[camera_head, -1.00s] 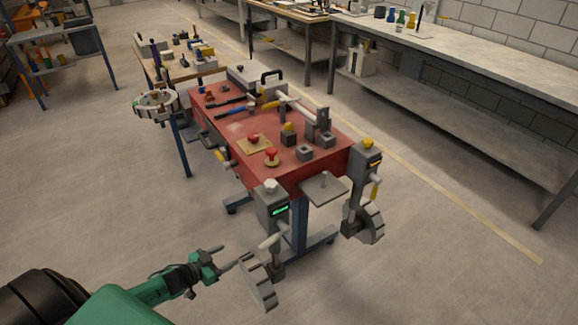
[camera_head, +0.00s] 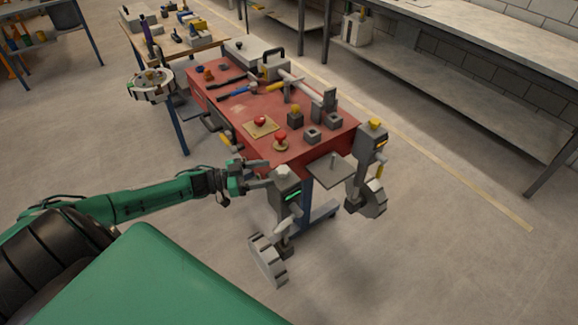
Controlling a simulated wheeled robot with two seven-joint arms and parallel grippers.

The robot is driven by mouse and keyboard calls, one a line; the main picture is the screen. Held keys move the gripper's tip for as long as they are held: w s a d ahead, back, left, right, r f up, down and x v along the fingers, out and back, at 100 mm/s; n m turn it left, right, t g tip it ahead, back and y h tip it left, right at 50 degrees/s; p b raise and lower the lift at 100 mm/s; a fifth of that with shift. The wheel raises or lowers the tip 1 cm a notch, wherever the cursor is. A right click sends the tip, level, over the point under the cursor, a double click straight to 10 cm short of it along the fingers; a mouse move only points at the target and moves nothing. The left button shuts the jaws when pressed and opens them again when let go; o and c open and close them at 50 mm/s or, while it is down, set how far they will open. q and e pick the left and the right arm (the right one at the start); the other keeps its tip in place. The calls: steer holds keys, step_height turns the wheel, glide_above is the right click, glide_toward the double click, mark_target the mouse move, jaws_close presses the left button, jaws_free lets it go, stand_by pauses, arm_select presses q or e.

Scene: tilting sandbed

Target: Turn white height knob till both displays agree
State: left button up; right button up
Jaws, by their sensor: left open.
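A white knob (camera_head: 283,172) sits on top of a grey post at the red cart's near corner. The post carries a small green-lit display (camera_head: 293,196); its digits are too small to read. A second grey post at the right corner has a yellow knob (camera_head: 375,125) and an orange-lit display (camera_head: 381,146), also unreadable. A grey wheel (camera_head: 265,260) is below the white-knob post, and another (camera_head: 372,202) below the yellow one. My left gripper (camera_head: 265,177) is open and empty, just left of the white knob; I cannot tell whether it touches. My right gripper is out of view.
The red cart top (camera_head: 235,108) holds red buttons, grey blocks and tools. A grey plate (camera_head: 328,172) juts out between the posts. A round tray (camera_head: 150,85) stands left of the cart. A long workbench (camera_head: 470,65) lies right. The floor in front is clear.

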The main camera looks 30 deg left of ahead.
mark_target(286, 166)
arm_select(q)
steer(key=p+x, duration=0.1)
steer(key=x, duration=0.7)
steer(key=shift+p, duration=0.4)
steer(key=c, duration=1)
steer(key=shift+r+n+t+y+p, duration=0.1)
steer(key=shift+n+t+y+p, duration=0.8)
steer(key=shift+n+y+p, duration=0.15)
steer(key=shift+w+a+n+t+y+p, duration=0.15)
steer(key=shift+n+t+y+p, duration=0.6)
steer(key=shift+y, duration=0.5)
steer(key=n+t+y+p, duration=0.1)
steer(key=n+y, duration=0.1)
steer(key=y, duration=0.1)
steer(key=shift+a, duration=0.15)
steer(key=shift+w+a+n+t+y+p, duration=0.15)
steer(key=shift+n+t+y+p, duration=0.1)
steer(key=shift+n+y, duration=0.7)
steer(key=shift+s+a+n+t+y+p, duration=0.15)
steer(key=shift+n+y, duration=0.4)
steer(key=shift+y, duration=0.8)
steer(key=shift+w+y, duration=0.1)
steer(key=shift+y, duration=0.2)
steer(key=o, duration=1)
